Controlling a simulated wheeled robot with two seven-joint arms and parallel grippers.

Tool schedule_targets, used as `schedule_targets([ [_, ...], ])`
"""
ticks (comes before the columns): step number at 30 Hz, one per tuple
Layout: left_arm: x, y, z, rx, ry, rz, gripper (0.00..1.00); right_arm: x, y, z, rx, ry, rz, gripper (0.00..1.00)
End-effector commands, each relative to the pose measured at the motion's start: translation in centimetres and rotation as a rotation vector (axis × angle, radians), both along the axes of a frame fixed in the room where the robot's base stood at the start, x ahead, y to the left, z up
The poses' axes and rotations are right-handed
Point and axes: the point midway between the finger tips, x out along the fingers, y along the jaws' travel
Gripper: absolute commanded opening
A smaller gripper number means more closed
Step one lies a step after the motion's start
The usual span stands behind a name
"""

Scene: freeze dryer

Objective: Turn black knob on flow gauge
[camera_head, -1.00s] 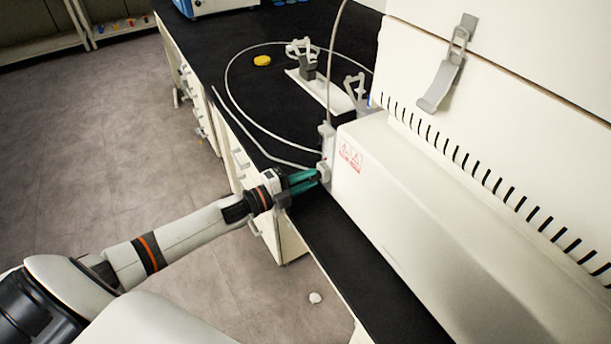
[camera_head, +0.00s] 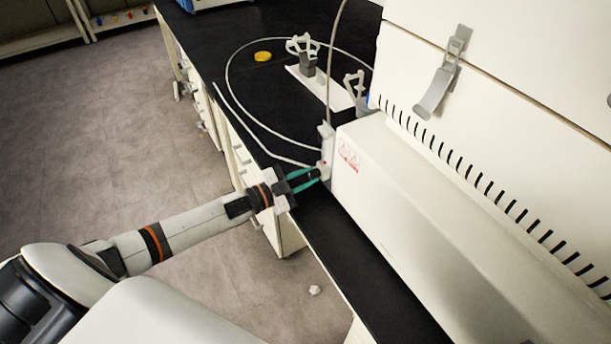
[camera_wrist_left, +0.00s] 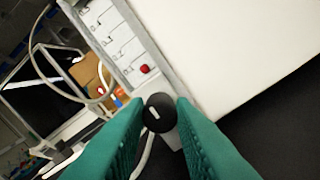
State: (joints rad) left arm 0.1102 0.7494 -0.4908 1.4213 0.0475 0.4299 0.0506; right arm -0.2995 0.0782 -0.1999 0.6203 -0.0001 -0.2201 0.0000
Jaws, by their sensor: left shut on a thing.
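The wrist view shows the gauge (camera_wrist_left: 122,40) as a white panel with scale marks and a red round part (camera_wrist_left: 145,69). The black knob (camera_wrist_left: 157,112), with a white mark, sits low on it between my green fingertips. My left gripper (camera_head: 317,176) reaches the gauge's lower part from the left and is shut on the knob; the fingers cover the knob's sides. My right gripper is out of view.
The white freeze dryer (camera_head: 425,215) fills the right side, beside the gauge. A thin tube (camera_head: 228,75) loops over the black bench (camera_head: 215,35). A yellow disc (camera_head: 262,56) and a white plate with clamps (camera_head: 318,88) lie behind. Open floor is at left.

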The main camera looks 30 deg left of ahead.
Motion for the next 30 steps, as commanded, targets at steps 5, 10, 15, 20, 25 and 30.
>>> schedule_targets([
  [5, -0.03, 0.07, -0.1, -0.027, 0.019, 0.001, 0.0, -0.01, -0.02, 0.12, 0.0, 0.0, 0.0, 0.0],
  [10, -0.03, 0.06, -0.12, -0.034, 0.023, 0.001, 0.0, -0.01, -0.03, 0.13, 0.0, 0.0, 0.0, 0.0],
  [15, -0.04, 0.05, -0.14, -0.034, 0.023, 0.001, 0.0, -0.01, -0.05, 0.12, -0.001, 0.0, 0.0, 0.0],
  [20, -0.04, 0.05, -0.13, -0.034, 0.023, 0.001, 0.3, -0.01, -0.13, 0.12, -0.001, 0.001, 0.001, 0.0],
  [25, -0.03, 0.03, -0.09, -0.033, 0.022, 0.0, 0.44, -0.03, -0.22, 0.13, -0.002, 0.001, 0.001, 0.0],
  [30, -0.03, 0.02, -0.06, -0.034, 0.021, 0.001, 0.44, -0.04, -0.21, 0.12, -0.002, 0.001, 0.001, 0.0],
])
